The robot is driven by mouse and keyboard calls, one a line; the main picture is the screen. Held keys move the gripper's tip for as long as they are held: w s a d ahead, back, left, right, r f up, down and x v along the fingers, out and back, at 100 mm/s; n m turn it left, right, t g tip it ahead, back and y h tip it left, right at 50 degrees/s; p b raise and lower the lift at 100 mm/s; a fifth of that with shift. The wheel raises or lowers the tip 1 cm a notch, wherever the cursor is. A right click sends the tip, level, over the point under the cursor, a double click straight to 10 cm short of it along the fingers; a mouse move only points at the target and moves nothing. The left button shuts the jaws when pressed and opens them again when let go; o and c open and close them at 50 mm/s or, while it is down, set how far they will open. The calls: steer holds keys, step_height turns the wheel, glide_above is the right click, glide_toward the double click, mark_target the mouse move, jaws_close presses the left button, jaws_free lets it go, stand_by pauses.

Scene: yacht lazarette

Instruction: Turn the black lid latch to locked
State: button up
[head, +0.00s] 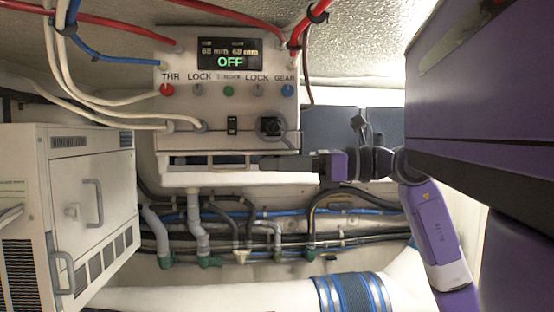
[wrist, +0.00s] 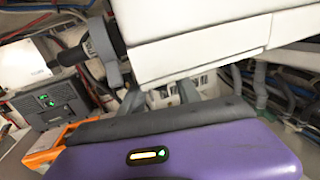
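The black latch (head: 271,126) is a black knob on a round grey mount, at the lower right of the white control box's front (head: 215,105). In the wrist view, a black knob (wrist: 72,56) with a grey curved piece beside it sticks out left from the white box (wrist: 200,45). My gripper (head: 268,163) reaches in from the right, just below the latch at the box's lower edge.
A display (head: 229,54) on the box reads OFF. Red, blue and white cables run above and left. A white cabinet with handles (head: 92,202) stands at left. Hoses and pipes (head: 270,225) run below. A purple block (head: 480,75) fills the upper right.

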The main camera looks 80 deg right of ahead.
jaws_close()
steer(key=shift+f+n+y+b, duration=0.1)
steer(key=shift+n+y+b, duration=0.3)
steer(key=shift+y+b, duration=0.2)
steer(key=n+y+b, duration=0.1)
steer(key=y+b, duration=0.1)
steer(key=shift+n+g+y, duration=0.4)
steer(key=n+g+y+b, duration=0.1)
steer(key=n+g+y, duration=0.1)
steer(key=y, duration=0.1)
steer(key=n+g+y, duration=0.1)
steer(key=n+y, duration=0.1)
steer(key=y, duration=0.1)
steer(key=shift+n+g+b, duration=0.3)
steer(key=shift+g+b, duration=0.1)
steer(key=shift+y, duration=0.3)
jaws_free()
